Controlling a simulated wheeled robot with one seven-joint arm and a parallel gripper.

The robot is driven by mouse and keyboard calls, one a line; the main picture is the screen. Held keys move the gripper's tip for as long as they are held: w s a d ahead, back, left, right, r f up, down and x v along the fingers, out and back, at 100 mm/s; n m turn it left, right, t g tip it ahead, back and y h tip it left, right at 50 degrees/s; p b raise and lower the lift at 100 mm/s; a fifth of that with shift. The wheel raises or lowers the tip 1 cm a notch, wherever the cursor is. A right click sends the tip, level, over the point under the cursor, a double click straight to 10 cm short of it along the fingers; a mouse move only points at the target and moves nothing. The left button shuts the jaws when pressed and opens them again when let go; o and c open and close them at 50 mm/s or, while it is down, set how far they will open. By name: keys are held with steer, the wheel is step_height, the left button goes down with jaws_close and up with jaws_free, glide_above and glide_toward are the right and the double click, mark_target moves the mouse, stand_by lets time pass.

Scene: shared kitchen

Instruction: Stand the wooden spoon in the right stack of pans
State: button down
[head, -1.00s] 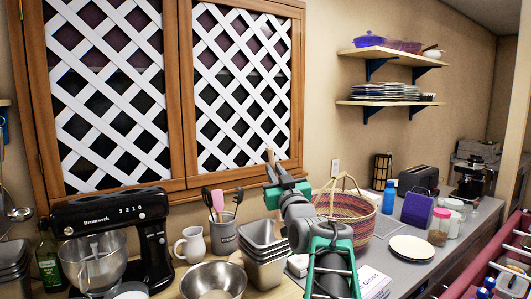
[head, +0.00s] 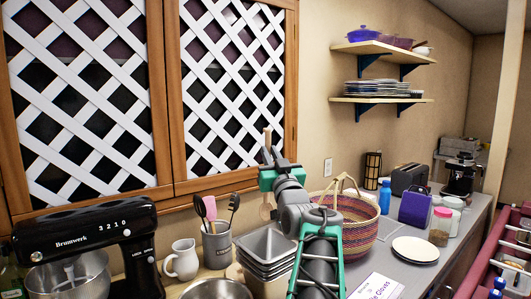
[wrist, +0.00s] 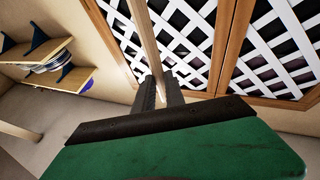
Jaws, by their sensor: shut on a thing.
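My gripper (head: 268,160) is shut on the wooden spoon (head: 266,211) and holds it upright in the air. The spoon's handle rises above the gripper and its wide end hangs below. In the wrist view the handle (wrist: 146,40) runs between the two dark fingers (wrist: 160,92). The right stack of pans (head: 267,243), nested square metal pans, stands on the counter below the spoon. The spoon's lower end appears just above the stack's back rim; I cannot tell its exact depth. The left stack is out of view.
A grey crock (head: 216,245) with utensils and a white pitcher (head: 182,260) stand left of the stack. A woven basket (head: 350,225) is close on the right. A mixer (head: 85,245) and metal bowl (head: 220,290) are nearer. The lattice cabinet (head: 235,90) is behind.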

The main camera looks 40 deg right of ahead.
step_height(320, 180, down, 14)
steer(key=b, duration=1.3)
steer(key=c, duration=1.3)
jaws_free()
steer(key=b, duration=0.2)
glide_toward(267, 194)
steer(key=shift+s+a+f, duration=0.15)
steer(key=shift+s+f, duration=0.05)
steer(key=shift+s, duration=0.1)
steer(key=shift+s, duration=0.1)
